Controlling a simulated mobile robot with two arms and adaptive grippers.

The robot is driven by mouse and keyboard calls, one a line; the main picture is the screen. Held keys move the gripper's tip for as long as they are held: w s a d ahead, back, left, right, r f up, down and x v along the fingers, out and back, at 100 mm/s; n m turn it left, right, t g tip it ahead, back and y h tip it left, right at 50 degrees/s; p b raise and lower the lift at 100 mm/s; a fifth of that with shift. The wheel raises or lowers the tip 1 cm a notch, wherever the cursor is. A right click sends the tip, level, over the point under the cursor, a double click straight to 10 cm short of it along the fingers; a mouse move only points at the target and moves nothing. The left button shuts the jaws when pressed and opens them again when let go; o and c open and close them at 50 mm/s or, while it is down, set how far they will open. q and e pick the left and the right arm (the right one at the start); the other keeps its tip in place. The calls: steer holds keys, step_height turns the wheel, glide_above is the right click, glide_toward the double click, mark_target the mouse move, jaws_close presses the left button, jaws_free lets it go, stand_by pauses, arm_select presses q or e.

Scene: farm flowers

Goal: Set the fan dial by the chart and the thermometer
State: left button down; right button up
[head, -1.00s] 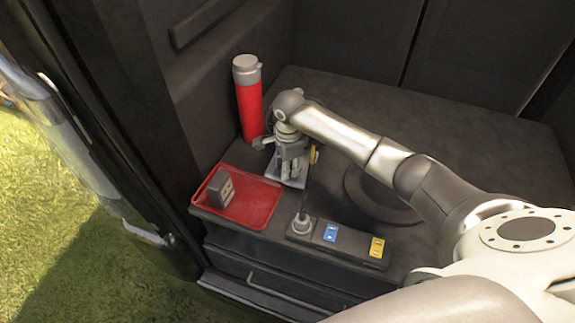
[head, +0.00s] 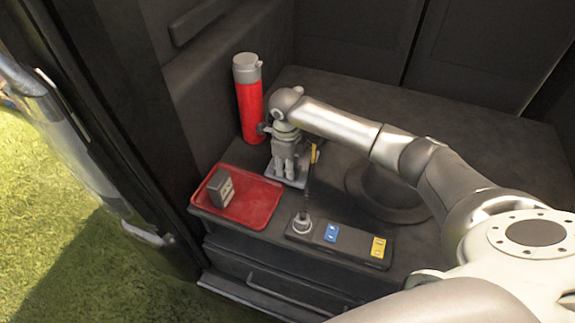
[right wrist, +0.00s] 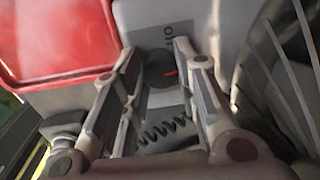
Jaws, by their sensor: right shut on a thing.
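The fan dial (right wrist: 160,72) is a dark round knob with an orange-red pointer line, on a light grey panel (right wrist: 190,18) with dark printed marks. My right gripper (right wrist: 158,62) has its fingers on both sides of the dial and is shut on it. In the head view my right gripper (head: 288,172) points down over the grey plate (head: 299,183) behind the tray, and it hides the dial. I cannot make out a chart or a thermometer reading. My left gripper is not in view.
A red tray (head: 262,216) holds a grey box (head: 220,188). A red bottle (head: 250,108) with a grey cap stands behind. In front is a dark switch panel (head: 350,254) with a stubby lever, a blue switch (head: 331,232) and a yellow switch (head: 378,247). A dark ring (head: 372,208) lies under my arm.

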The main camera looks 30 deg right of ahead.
steer(key=shift+m, duration=1.2)
steer(key=o, duration=1.1)
steer(key=shift+c, duration=0.2)
step_height(320, 180, up, 12)
steer(key=shift+s+a, duration=0.2)
steer(key=shift+a, duration=0.1)
